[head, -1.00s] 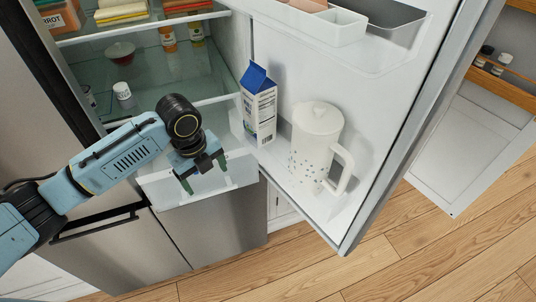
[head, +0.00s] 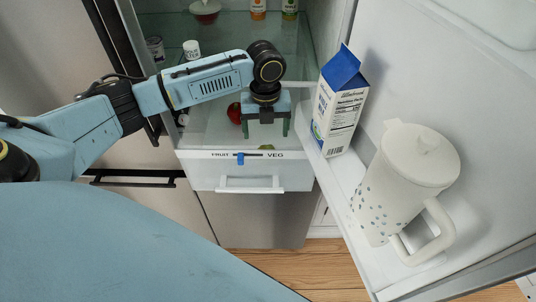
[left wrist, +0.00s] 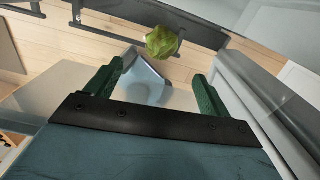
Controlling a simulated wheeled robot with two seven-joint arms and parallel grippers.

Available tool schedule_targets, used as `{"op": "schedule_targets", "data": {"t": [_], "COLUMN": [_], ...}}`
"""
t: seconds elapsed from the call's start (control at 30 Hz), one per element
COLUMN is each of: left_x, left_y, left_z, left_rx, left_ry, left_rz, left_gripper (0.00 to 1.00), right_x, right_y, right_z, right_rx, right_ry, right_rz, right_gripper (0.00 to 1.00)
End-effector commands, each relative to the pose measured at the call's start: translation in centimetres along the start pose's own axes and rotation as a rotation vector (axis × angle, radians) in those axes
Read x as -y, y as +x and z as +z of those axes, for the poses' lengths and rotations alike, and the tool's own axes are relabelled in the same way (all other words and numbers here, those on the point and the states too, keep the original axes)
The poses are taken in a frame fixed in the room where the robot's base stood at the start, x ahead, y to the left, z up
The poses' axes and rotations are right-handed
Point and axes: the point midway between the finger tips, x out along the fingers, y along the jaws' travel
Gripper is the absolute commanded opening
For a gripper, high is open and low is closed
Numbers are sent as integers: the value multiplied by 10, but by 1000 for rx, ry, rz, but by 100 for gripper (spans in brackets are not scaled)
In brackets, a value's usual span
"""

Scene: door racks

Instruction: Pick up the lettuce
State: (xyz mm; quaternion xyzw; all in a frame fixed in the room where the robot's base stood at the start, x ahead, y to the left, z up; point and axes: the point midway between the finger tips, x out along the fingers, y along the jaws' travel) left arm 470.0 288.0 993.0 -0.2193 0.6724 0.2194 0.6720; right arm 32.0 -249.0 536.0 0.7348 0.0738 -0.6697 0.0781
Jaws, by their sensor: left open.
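The lettuce (left wrist: 162,41) is a green, leafy ball in the left wrist view, beyond my fingertips and apart from them. In the head view only a small green part of the lettuce (head: 266,147) shows, just behind the front of the FRUIT/VEG drawer (head: 215,176). My left gripper (head: 265,133) points down over this drawer, with its two green fingers spread and nothing between them. The same gripper (left wrist: 158,75) shows its open fingers in the left wrist view. My right gripper is not in view.
A red fruit (head: 234,113) lies in the drawer, left of my gripper. The open fridge door on the right holds a milk carton (head: 338,108) and a white pitcher (head: 408,180). A bowl (head: 205,8) and small jars (head: 191,50) stand on the shelf behind.

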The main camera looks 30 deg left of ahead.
Motion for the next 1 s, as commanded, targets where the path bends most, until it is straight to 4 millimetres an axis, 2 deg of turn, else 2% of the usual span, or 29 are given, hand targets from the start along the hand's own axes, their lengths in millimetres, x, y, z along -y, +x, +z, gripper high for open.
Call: {"op": "schedule_targets", "data": {"t": [0.1,0.2,0.43,0.7,1.0], "left_x": [0,1,1,3,3], "left_y": [24,38,55,93,100], "left_z": [0,0,2,6,6], "left_rx": [-2,-2,0,-1,1], "left_ry": [0,0,-1,0,0], "left_rz": [2,0,0,1,-1], "left_gripper": [81,81,81,81,81], "right_x": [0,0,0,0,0], "right_y": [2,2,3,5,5], "right_z": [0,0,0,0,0], "right_rx": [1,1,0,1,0], "right_ry": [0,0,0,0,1], "right_rz": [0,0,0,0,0], "right_gripper": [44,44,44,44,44]}}
